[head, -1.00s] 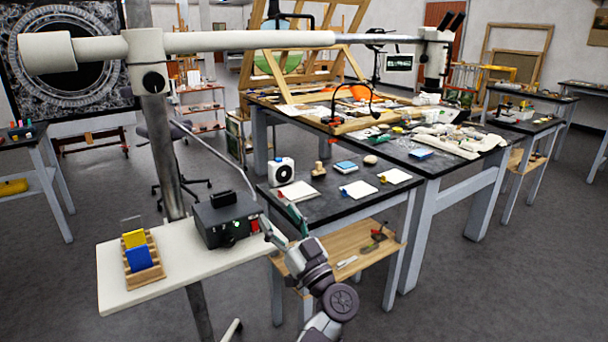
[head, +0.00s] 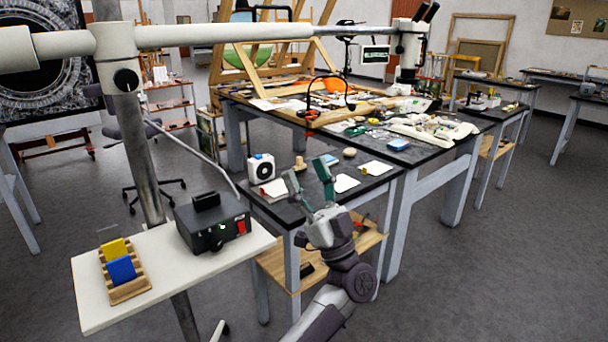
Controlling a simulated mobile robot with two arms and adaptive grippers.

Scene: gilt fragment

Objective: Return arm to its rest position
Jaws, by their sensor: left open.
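My left gripper (head: 308,176) is raised in front of the small dark table (head: 285,216), with its two fingers spread apart and pointing up. Nothing shows between the fingers. It hides part of the small table's top and some of what lies there. My left arm (head: 345,285) comes up from the bottom of the picture. My right gripper is not in view.
A white shelf (head: 88,312) at the left holds a black box (head: 205,226) and a wooden rack (head: 130,288) with yellow and blue pieces. A white boom (head: 230,36) crosses above. The large cluttered table (head: 420,158) stands behind. Floor at the right is clear.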

